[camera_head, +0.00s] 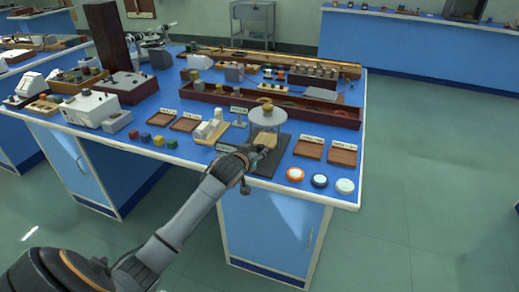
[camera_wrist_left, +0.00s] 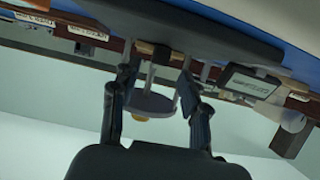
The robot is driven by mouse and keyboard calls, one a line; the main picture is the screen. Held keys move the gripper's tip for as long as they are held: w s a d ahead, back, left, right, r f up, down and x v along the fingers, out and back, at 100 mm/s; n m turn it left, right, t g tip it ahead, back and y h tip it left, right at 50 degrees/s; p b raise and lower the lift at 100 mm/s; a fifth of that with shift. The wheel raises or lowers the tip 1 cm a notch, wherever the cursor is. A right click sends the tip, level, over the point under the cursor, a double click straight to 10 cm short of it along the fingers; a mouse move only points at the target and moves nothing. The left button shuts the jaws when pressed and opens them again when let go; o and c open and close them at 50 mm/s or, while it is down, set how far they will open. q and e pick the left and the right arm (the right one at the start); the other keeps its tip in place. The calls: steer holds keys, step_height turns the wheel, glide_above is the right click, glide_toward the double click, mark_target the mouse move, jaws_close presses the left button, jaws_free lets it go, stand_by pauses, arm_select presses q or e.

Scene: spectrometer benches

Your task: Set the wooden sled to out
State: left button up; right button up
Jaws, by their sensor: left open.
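The wooden sled (camera_head: 265,138) is a small pale wood block on a dark base plate (camera_head: 281,149), under a round grey platform (camera_head: 268,115) on thin legs. In the left wrist view, which is turned over, the wooden sled (camera_wrist_left: 153,48) shows beside the dark base plate (camera_wrist_left: 190,25), with the round platform (camera_wrist_left: 150,104) below it in the picture. My left gripper (camera_head: 258,151) is at the front of this stand and hides part of it. In the wrist view the open fingers (camera_wrist_left: 155,80) stand apart on either side of the sled and platform, with nothing clearly held.
Wooden trays (camera_head: 343,154) lie right of the stand, with several round pucks (camera_head: 320,181) along the front edge. Coloured cubes (camera_head: 158,140) and a white-and-wood device (camera_head: 211,128) are to the left. A long dark wooden rack (camera_head: 330,113) runs behind.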

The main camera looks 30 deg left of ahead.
mark_target(260, 148)
arm_select(q)
steer(key=shift+x, duration=2.2)
jaws_close()
